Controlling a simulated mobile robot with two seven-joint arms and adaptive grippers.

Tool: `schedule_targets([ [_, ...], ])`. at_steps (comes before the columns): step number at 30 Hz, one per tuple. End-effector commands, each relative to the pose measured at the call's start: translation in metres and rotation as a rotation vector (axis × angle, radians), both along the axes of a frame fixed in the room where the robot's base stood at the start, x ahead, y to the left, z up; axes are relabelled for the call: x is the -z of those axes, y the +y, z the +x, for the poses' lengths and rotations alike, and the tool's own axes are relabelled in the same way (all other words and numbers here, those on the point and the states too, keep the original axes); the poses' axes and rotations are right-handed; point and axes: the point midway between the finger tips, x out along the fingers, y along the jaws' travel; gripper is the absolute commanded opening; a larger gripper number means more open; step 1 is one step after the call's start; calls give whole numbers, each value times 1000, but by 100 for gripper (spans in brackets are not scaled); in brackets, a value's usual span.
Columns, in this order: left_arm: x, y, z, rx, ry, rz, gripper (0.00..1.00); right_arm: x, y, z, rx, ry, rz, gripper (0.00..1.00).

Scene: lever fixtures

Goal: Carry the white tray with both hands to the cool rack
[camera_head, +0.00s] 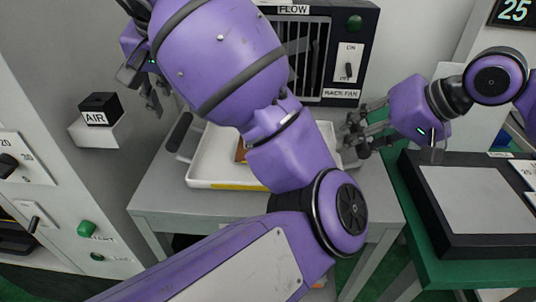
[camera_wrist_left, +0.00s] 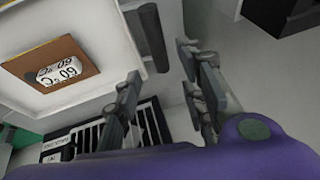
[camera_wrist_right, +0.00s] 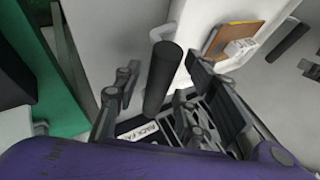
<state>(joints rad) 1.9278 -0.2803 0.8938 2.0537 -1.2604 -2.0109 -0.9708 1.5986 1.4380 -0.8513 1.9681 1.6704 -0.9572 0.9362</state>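The white tray (camera_head: 208,181) sits on a grey table; my left arm hides much of it in the head view. It carries a brown board (camera_wrist_left: 68,62) with a white block marked 60 C (camera_wrist_left: 60,71). My left gripper (camera_head: 150,98) is open above the tray's left side; in the left wrist view the dark left handle (camera_wrist_left: 152,36) lies ahead, near the fingertips. My right gripper (camera_head: 354,130) is open at the tray's right side; in the right wrist view the dark right handle (camera_wrist_right: 163,78) shows between its spread fingers. I see no finger closed on either handle.
The slotted rack (camera_head: 307,55), labelled FLOW and RACK FAN, stands behind the table with a switch (camera_head: 348,70). An AIR box (camera_head: 98,108) juts from the left panel. A green bench (camera_head: 450,272) with a dark-framed plate (camera_head: 480,198) is at right. The grey table (camera_head: 160,205) is bare front left.

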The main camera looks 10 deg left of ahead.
Motion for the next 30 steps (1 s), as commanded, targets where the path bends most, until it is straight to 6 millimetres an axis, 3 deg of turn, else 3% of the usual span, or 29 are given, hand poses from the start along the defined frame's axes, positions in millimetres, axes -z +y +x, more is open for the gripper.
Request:
schedule_targets([
  [4,-19,-5,-7,0,-1,-2,38,0,0,0,0,0,0,38],
  [11,-27,-6,-11,1,1,0,38,-8,-6,-3,2,0,0,38],
  [24,-26,-6,-11,0,1,0,38,-74,-54,-32,3,0,-1,38],
  [30,-26,-6,-11,0,1,0,38,-90,-65,-39,1,1,-1,38],
])
